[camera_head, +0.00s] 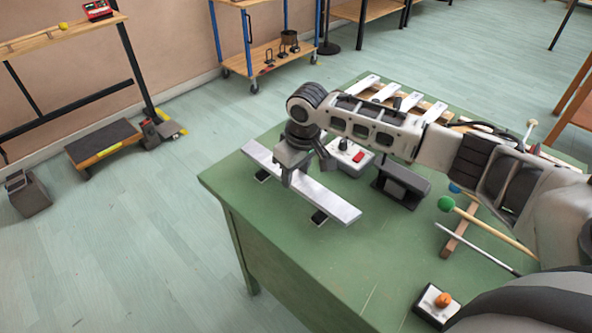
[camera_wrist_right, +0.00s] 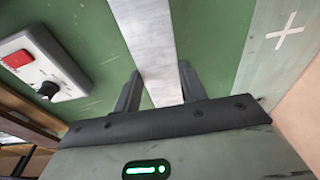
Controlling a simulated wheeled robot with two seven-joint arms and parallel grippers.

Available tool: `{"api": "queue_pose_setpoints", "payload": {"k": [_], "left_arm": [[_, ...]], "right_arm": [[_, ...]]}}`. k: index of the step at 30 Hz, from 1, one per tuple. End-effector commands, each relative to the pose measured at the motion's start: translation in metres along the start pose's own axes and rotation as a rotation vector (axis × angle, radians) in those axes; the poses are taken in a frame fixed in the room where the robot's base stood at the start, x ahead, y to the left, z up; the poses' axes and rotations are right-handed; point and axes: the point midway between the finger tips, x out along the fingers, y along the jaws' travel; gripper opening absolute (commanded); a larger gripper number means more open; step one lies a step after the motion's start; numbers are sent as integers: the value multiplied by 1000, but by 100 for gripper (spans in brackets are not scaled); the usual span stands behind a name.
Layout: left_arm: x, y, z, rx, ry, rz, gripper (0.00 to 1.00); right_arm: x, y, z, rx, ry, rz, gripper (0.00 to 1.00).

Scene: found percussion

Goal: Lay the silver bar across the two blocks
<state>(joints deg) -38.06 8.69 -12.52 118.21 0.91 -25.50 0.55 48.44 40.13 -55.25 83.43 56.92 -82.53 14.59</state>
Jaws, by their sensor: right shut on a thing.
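The silver bar (camera_head: 330,201) is a long flat strip near the left edge of the green table. My right gripper (camera_head: 294,175) is over its middle, pointing down and shut on it. In the right wrist view the bar (camera_wrist_right: 150,40) runs between the two dark fingers of the gripper (camera_wrist_right: 158,90). Two small black blocks show under the bar, one near its far end (camera_head: 262,175) and one near its near end (camera_head: 319,217). The bar spans above both; I cannot tell whether it touches them. My left gripper is not in view.
A white box with a red switch (camera_head: 350,158) and a dark block-shaped object (camera_head: 401,183) stand just right of the bar. White bars on a wooden frame (camera_head: 385,93) lie behind. A green-headed mallet (camera_head: 446,203) lies to the right. The front-left of the green table (camera_head: 300,258) is clear.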

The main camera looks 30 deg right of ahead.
Motion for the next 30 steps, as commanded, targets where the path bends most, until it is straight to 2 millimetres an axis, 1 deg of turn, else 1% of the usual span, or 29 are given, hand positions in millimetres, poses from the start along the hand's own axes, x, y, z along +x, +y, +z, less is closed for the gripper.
{"api": "queue_pose_setpoints", "payload": {"k": [15,16,17,18,26,30], "left_arm": [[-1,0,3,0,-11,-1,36],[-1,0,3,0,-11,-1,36],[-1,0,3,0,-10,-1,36],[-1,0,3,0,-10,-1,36],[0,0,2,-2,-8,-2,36],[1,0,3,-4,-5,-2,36]], "right_arm": [[10,0,0,0,5,0,0],[12,0,2,0,0,0,44],[12,0,2,0,0,0,53],[12,0,2,0,0,0,63],[11,0,2,0,0,0,63],[4,1,0,0,3,1,63]]}}
